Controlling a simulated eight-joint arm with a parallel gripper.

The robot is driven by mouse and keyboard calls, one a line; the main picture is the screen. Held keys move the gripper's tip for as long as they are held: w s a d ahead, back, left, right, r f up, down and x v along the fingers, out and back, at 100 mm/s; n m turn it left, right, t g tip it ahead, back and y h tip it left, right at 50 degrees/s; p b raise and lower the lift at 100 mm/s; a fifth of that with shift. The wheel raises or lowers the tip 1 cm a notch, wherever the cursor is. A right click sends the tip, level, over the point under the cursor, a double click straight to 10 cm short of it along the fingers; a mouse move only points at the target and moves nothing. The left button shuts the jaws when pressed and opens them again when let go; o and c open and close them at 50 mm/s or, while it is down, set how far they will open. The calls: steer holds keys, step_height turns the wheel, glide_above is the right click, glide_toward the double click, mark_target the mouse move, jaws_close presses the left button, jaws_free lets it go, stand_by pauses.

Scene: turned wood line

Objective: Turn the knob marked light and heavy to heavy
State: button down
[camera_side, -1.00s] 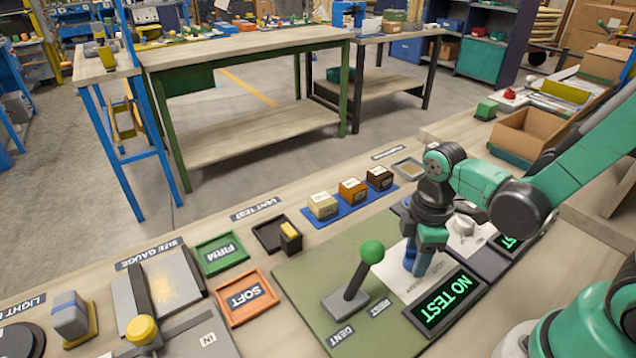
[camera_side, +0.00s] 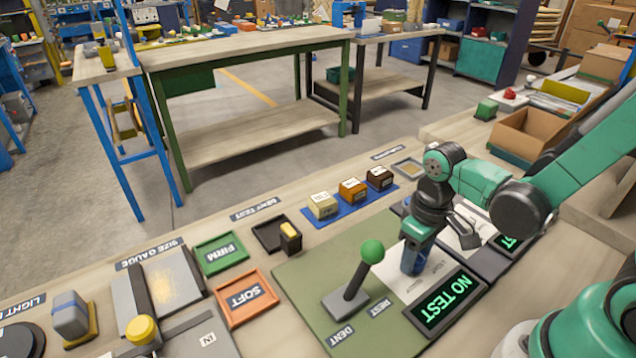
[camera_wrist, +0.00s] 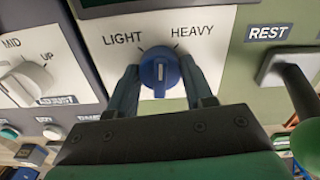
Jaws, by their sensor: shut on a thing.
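The blue knob (camera_wrist: 160,71) stands on a white panel (camera_wrist: 217,32) in the wrist view, below the printed words LIGHT at left and HEAVY at right. Its white line looks about upright in the picture, between the tick marks for the two words. My gripper (camera_wrist: 160,76) has one finger on each side of the knob and is shut on it. In the side view my gripper (camera_side: 415,258) points down onto the white panel (camera_side: 437,268), and its fingers largely hide the knob.
A green-balled lever (camera_side: 357,275) stands close left of my gripper. A display reading NO TEST (camera_side: 445,302) lies in front. Another panel with a white knob (camera_wrist: 24,82) marked MID and UP adjoins. Small labelled blocks (camera_side: 352,189) sit on a blue mat behind.

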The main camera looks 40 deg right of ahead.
steer(key=m, duration=0.3)
steer(key=shift+m, duration=2.2)
steer(key=shift+c, duration=1.7)
jaws_free()
steer(key=shift+r, duration=2.8)
